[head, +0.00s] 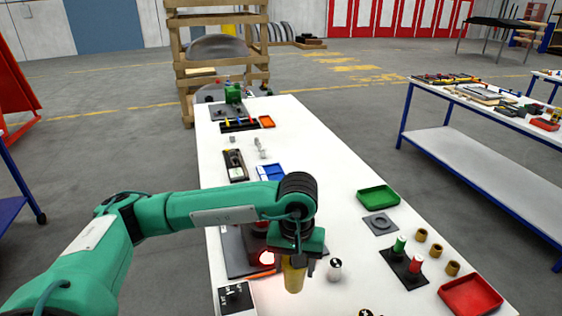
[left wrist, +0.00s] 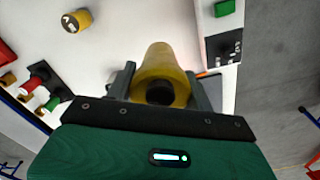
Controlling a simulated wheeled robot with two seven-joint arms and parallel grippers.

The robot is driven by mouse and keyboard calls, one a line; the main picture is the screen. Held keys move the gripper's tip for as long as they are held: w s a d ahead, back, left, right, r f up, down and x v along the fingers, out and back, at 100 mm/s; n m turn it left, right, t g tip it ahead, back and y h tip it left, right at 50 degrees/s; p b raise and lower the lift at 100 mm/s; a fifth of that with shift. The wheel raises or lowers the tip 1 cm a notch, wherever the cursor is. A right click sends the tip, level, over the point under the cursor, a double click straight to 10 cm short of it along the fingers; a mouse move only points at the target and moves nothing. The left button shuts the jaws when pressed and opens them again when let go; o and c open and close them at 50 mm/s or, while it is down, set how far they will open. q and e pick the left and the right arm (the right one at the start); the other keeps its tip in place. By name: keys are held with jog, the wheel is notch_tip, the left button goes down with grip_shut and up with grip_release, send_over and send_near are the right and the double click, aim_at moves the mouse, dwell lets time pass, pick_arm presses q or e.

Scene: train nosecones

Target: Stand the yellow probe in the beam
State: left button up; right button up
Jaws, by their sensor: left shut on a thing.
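My left gripper (head: 292,262) is shut on the yellow probe (head: 294,278), a yellow cylinder that hangs roughly upright below the fingers. In the left wrist view the probe (left wrist: 158,65) sits between the two fingers (left wrist: 163,85), with a dark round opening in its near end. I cannot tell whether its lower end touches the table. Just left of it, a glowing orange-red spot (head: 266,258) shows on a dark device, partly hidden by my gripper; a separate beam line is not clear. My right gripper is not in view.
A white control box (head: 235,298) is at the front left. A black stand (head: 404,270) holds green and red pieces, near several brown rings, a red tray (head: 470,296) and a green tray (head: 378,196).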

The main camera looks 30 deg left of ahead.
pick_arm(q)
jog(key=r+n, duration=0.1)
jog(key=r, duration=0.1)
jog(key=r+n, duration=0.1)
jog(key=r, duration=0.1)
jog(key=w+a+r+n, duration=0.1)
jog(key=r, duration=0.1)
jog(key=shift+n+p, duration=0.3)
jog(key=shift+p, duration=0.05)
jog(key=p, duration=0.7)
send_over(290, 313)
notch_tip(290, 313, down, 20)
jog(key=shift+r, duration=0.1)
jog(key=shift+b, duration=0.35)
jog(key=shift+f, duration=0.3)
jog(key=o, duration=1)
jog(key=shift+r, duration=0.1)
